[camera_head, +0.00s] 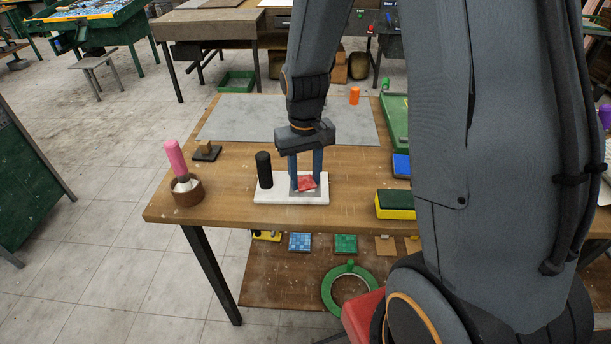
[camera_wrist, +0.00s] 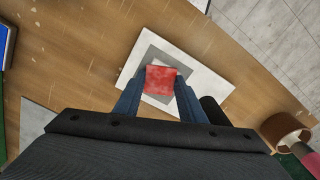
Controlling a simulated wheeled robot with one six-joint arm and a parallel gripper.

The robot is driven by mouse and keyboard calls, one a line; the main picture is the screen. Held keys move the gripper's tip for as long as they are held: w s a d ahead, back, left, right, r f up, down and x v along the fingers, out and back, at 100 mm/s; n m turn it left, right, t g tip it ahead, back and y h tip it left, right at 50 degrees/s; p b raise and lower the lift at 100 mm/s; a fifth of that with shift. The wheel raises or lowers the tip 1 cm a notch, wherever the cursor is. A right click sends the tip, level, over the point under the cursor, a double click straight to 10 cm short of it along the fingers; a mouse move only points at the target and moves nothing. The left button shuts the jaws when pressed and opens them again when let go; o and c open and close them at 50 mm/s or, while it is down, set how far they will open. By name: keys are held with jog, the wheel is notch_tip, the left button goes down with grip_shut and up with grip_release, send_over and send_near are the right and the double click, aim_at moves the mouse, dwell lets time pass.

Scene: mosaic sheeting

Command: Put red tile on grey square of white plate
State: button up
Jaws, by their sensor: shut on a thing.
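The white plate (camera_head: 268,196) lies on the wooden table, with a grey square (camera_head: 293,191) on its right part. It also shows in the wrist view (camera_wrist: 209,81), where the grey square (camera_wrist: 153,57) sits at its left end. My gripper (camera_head: 305,178) points down over the grey square and is shut on the red tile (camera_head: 307,183). In the wrist view my gripper (camera_wrist: 160,84) has the red tile (camera_wrist: 161,77) between its fingertips. The tile is over the grey square and looks slightly turned against it. I cannot tell whether the tile touches the plate.
A black cylinder (camera_head: 264,170) stands at the plate's left part, close to my gripper. A brown bowl (camera_head: 187,192) with a pink-handled tool (camera_head: 175,158) is further left. A yellow-green sponge-like block (camera_head: 396,205) is to the right. A grey sheet (camera_head: 237,123) lies behind.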

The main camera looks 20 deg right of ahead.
aim_at(305, 182)
jog(key=shift+s+f, duration=0.35)
jog(key=shift+f, duration=0.25)
jog(key=shift+s, duration=0.2)
jog(key=o, duration=1)
jog(key=shift+w+r, duration=0.15)
jog(key=shift+r, duration=0.05)
jog(key=shift+w+r, duration=0.65)
jog(key=shift+r, duration=0.05)
notch_tip(305, 182, up, 11)
jog(key=b, duration=0.2)
jog(key=shift+t, duration=0.6)
jog(key=s+f, duration=0.2)
jog(key=s, duration=0.1)
jog(key=s+f, duration=0.2)
jog(key=s, duration=0.2)
jog(key=s+f, duration=0.3)
jog(key=shift+s, duration=0.25)
